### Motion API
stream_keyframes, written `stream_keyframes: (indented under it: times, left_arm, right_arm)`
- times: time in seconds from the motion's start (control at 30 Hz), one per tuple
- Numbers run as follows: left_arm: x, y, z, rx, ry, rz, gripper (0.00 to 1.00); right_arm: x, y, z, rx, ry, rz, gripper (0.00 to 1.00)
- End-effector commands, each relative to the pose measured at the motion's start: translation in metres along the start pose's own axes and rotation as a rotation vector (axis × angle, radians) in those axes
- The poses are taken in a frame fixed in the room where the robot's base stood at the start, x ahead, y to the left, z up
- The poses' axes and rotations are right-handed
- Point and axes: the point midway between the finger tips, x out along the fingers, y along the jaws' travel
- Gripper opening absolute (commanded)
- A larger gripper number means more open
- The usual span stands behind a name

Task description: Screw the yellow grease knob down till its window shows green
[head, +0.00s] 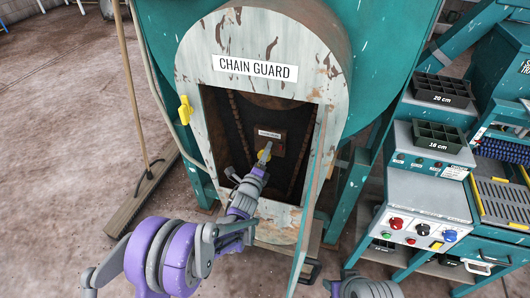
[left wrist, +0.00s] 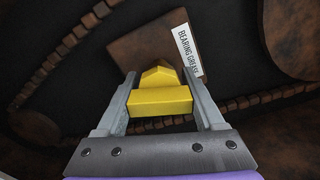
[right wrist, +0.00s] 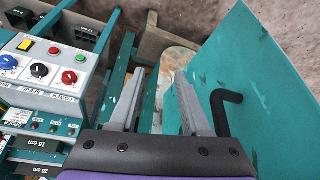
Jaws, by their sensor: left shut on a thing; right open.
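The yellow grease knob (left wrist: 160,98) sits on a brown block inside the chain guard opening. My left gripper (head: 264,154) reaches into the opening, and its two fingers are shut on the knob's sides. The left wrist view shows the knob between the fingers, with a bar-shaped grip in front of a faceted body. A white label (left wrist: 187,50) reading BEARING GREASE is on the block beside it. I cannot make out a window or any green on the knob. My right gripper (right wrist: 154,92) is open and empty, outside the guard, beside a teal panel.
The chain guard (head: 200,80) frames the opening, with its door (head: 312,205) swung out at the right. A black handle (right wrist: 225,108) sticks out from the teal panel. A control box (head: 415,230) stands at the right. A broom (head: 145,190) leans at the left.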

Motion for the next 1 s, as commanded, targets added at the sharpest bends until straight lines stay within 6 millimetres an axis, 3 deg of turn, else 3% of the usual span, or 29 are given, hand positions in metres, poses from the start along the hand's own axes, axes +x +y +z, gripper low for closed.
stream_keyframes:
  times: [0.5, 1.0]
  left_arm:
    - [0.000, -0.001, 0.000, 0.408, 0.000, 0.001, 0.14]
    - [0.000, 0.000, 0.000, 0.535, 0.000, 0.001, 0.14]
  right_arm:
    - [-0.017, 0.000, -0.008, 0.000, 0.006, 0.000, 0.47]
    - [-0.021, 0.000, -0.010, 0.000, 0.007, 0.000, 0.47]
